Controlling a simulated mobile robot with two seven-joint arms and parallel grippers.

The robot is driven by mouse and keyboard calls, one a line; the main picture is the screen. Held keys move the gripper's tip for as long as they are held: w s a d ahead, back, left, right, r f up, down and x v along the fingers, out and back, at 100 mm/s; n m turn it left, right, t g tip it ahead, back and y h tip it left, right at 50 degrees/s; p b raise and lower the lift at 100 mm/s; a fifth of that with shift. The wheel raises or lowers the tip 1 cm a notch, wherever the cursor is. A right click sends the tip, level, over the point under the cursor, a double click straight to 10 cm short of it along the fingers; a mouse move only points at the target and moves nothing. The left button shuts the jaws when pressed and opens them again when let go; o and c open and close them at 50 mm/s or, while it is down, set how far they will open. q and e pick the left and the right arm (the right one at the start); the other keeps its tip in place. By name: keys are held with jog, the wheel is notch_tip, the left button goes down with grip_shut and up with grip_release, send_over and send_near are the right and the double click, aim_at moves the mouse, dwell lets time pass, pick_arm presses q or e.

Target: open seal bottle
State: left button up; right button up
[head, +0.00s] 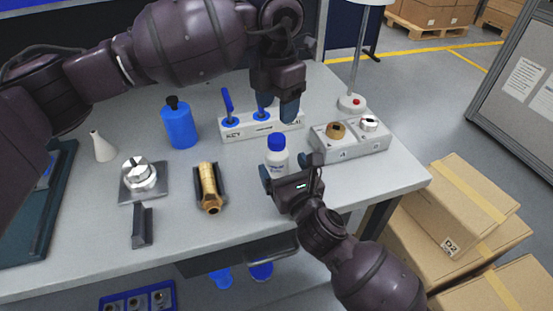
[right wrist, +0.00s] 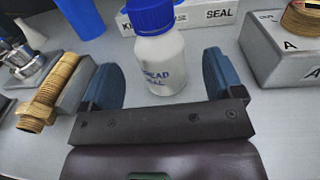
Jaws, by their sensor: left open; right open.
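The seal bottle (head: 278,160) is a small white bottle with a blue cap (head: 277,142), upright on the bench. In the right wrist view the bottle (right wrist: 160,65) shows lettering ending in "READ" over a partly hidden second line. My right gripper (head: 291,170) is open at the bottle's near side. In the right wrist view its two blue fingers (right wrist: 162,80) are spread, with the bottle between or just beyond their tips; contact is not visible. My left gripper (head: 277,106) is open, pointing down above and behind the cap, in front of the holder; it looks empty.
A white holder (head: 236,130) marked KEY and SEAL, with blue-handled tools, stands behind the bottle. A grey block (head: 350,146) is on the right. A brass fitting (head: 209,188), blue bottle (head: 180,125) and metal housing (head: 139,174) stand left. A lamp base (head: 352,103) stands behind.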

aim_at(281, 163)
jog(key=shift+x, duration=2.15)
jog(key=shift+c, duration=0.4)
